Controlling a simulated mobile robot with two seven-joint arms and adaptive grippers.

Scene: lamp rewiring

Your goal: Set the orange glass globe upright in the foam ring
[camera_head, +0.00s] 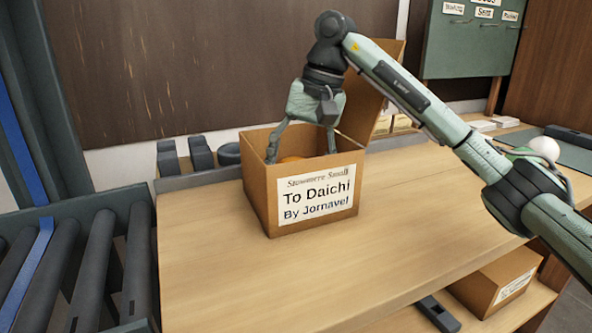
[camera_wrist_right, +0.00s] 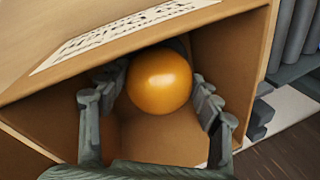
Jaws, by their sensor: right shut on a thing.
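The orange glass globe (camera_wrist_right: 160,80) is inside an open cardboard box (camera_head: 256,196). In the head view only a sliver of the globe (camera_head: 291,159) shows above the box's front wall. My right gripper (camera_head: 301,148) reaches down into the box from above. In the right wrist view its two fingers (camera_wrist_right: 159,90) are closed against opposite sides of the globe. The globe's underside and whether it rests on the box floor are hidden. I cannot make out a foam ring for certain. My left gripper is not in view.
The box stands on a wooden table (camera_head: 215,270), its flap raised behind. Dark blocks and a dark round thing (camera_head: 229,154) sit at the back left. A roller conveyor (camera_head: 92,265) lies left, a mat with a white ball (camera_head: 544,148) right. The table front is clear.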

